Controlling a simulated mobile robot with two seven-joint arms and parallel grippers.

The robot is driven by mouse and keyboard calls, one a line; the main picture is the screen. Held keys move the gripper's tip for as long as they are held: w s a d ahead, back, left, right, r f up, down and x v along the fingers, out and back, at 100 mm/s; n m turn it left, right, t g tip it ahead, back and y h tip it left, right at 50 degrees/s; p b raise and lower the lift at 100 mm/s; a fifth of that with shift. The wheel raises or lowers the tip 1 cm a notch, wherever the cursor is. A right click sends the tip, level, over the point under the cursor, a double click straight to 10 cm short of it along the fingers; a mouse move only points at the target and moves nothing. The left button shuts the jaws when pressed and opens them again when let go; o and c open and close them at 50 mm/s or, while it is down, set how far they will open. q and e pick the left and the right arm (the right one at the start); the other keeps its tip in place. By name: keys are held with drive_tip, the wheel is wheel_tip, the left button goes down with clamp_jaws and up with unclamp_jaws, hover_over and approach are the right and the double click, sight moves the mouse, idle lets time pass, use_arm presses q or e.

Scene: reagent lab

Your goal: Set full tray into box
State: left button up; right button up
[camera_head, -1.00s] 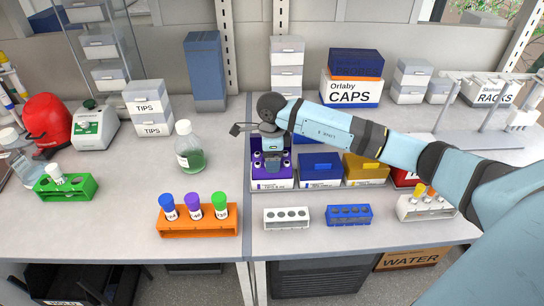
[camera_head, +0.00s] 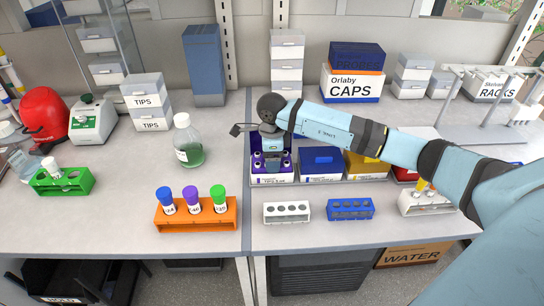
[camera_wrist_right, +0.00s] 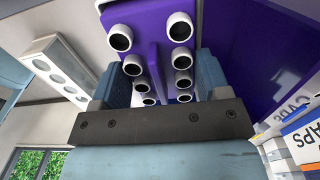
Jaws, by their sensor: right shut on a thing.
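A purple tray (camera_wrist_right: 152,22) with two rows of white-rimmed tubes and a central upright handle fills the upper middle of the right wrist view. My right gripper (camera_wrist_right: 162,80) is shut on that handle. In the head view my right gripper (camera_head: 270,145) points down over the purple box (camera_head: 272,179), which has a white label on its front. The tray sits at the box's opening; whether it rests on the bottom is hidden by the gripper. My left gripper is not in view.
A blue box (camera_head: 320,163) and a yellow box (camera_head: 362,165) stand directly right of the purple box. A white rack (camera_head: 287,212) and a blue rack (camera_head: 350,209) stand in front. An orange rack (camera_head: 196,218) with three capped tubes and a green-filled bottle (camera_head: 188,145) are left.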

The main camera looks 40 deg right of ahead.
drive_tip(key=o, duration=1)
wheel_tip(320, 180, up, 14)
drive_tip(key=shift+f+b, duration=0.1)
drive_tip(key=shift+b, duration=0.6)
